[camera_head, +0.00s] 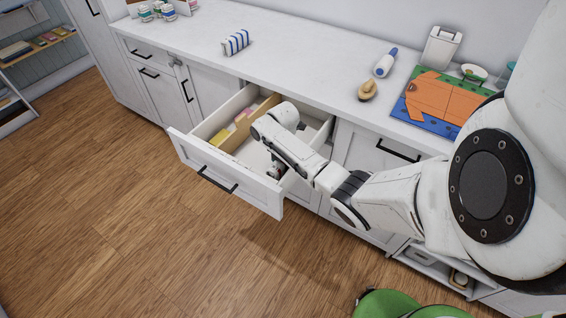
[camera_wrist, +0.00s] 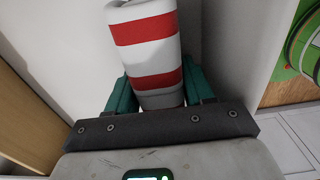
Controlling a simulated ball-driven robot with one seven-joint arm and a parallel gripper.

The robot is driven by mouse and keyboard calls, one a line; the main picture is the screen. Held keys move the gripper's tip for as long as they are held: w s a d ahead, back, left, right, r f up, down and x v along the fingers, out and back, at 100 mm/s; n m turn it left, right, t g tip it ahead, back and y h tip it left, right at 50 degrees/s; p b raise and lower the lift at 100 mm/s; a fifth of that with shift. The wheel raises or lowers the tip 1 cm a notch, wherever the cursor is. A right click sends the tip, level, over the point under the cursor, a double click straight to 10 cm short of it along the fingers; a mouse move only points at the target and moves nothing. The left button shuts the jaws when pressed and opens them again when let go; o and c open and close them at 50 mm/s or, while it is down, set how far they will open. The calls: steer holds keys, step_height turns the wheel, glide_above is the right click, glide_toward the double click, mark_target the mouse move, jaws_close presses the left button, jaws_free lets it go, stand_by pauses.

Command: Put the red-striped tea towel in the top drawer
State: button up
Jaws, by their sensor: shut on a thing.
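The red-striped tea towel (camera_wrist: 148,55), a rolled white bundle with red bands, is held between the green fingers of my gripper (camera_wrist: 160,90) in the wrist view. My gripper (camera_head: 277,172) is shut on it. In the head view the gripper points down inside the open top drawer (camera_head: 222,174), in the right part of its interior. My arm hides most of the towel there. White surfaces surround the towel in the wrist view; I cannot tell whether it touches the drawer floor.
A wooden divider (camera_head: 243,130) with coloured packets beside it takes the drawer's left part. On the worktop (camera_head: 290,55) are a blue-striped roll (camera_head: 236,42), a wooden-handled brush (camera_head: 367,91), a blue-and-white bottle (camera_head: 385,63) and an orange folded item (camera_head: 445,98).

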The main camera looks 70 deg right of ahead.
steer(key=shift+f, duration=0.1)
steer(key=o, duration=0.8)
step_height(320, 180, up, 12)
steer(key=shift+r, duration=0.15)
